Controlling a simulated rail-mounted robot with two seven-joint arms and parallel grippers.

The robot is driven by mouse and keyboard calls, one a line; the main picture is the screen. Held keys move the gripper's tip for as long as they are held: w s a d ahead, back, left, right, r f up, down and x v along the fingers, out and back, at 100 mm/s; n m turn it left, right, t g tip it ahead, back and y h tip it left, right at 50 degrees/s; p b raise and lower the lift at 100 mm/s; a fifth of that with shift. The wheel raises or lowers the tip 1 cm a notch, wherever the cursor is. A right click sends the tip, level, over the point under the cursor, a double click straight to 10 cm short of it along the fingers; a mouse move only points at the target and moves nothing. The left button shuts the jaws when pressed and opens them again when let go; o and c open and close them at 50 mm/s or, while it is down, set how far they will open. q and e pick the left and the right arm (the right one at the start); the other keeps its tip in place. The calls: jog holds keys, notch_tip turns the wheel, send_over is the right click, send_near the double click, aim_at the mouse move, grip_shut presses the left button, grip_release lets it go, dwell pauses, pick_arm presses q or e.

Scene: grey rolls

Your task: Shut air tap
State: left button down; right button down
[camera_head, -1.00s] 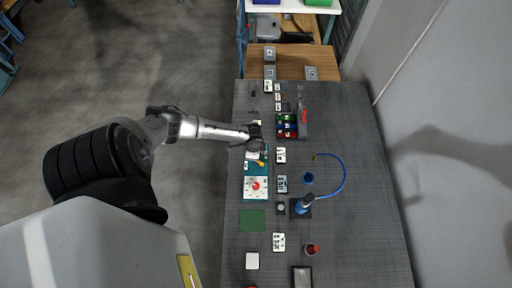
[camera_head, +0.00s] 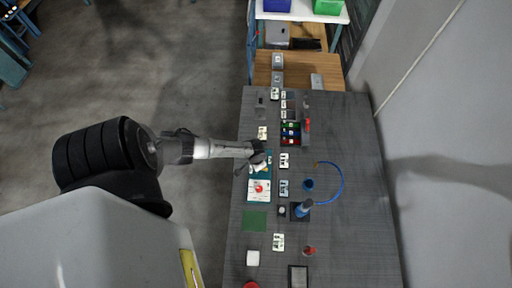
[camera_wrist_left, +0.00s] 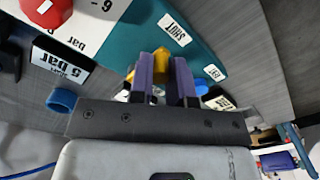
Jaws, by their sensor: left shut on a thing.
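The air tap has a yellow handle (camera_wrist_left: 161,64) on a teal board (camera_wrist_left: 128,45), seen in the left wrist view. A white SHUT label (camera_wrist_left: 175,28) lies on the board beyond the handle, and a smaller label (camera_wrist_left: 214,73) is to its right. In the head view my left gripper (camera_head: 262,161) is over the upper part of the board and hides most of the tap. My right gripper is not in view.
A white dial plate with a red knob (camera_head: 259,188) adjoins the tap; a 5 bar label (camera_wrist_left: 61,62) stands near it. A blue hose (camera_head: 342,183) curves on the right. A tray of coloured parts (camera_head: 291,133) is farther back.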

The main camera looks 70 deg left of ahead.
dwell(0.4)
pick_arm(q)
jog(key=c, duration=1.1)
grip_release()
jog(key=shift+r, duration=0.6)
notch_tip(320, 180, up, 13)
jog(key=shift+f+p, duration=0.2)
jog(key=shift+p, duration=0.45)
